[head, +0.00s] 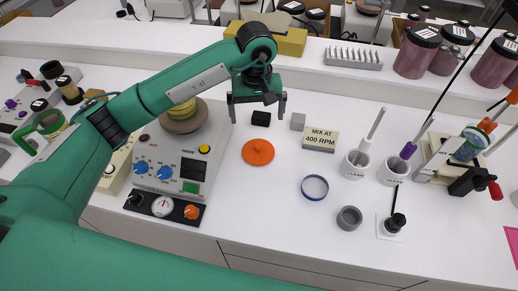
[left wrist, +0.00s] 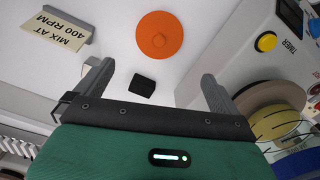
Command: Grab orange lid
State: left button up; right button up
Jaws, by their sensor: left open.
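The orange lid (head: 258,152) is a flat round disc with a small knob, lying on the white bench right of the mixing machine. It also shows in the left wrist view (left wrist: 158,36), beyond the fingertips. My left gripper (head: 258,120) is above the bench, behind the lid in the head view. Its two fingers are apart with nothing held between them. A small black block (head: 261,118) lies on the bench between the lid and the gripper; in the left wrist view the block (left wrist: 142,86) shows between the fingers. My right gripper is not in view.
The mixing machine (head: 178,165) with dials stands left of the lid. A grey cube (head: 298,121) and the "MIX AT 400 RPM" sign (head: 320,139) stand to its right. Bench in front of the lid is clear.

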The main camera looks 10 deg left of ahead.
pick_arm(q)
jog(key=p, duration=0.2)
send_over(258, 146)
jog(key=f, duration=0.8)
jog(key=shift+w+a, duration=0.15)
jog(key=shift+w, duration=0.05)
jog(key=shift+f+p, duration=0.5)
jog(key=shift+p, duration=0.15)
jog(key=f+p, duration=0.1)
jog(key=f, duration=0.1)
jog(key=f+p, duration=0.1)
jog(key=shift+s+d+f, duration=0.15)
jog(key=shift+d+f, duration=0.05)
jog(key=shift+f, duration=0.5)
jog(key=shift+c, duration=0.4)
jog(key=c, duration=0.6)
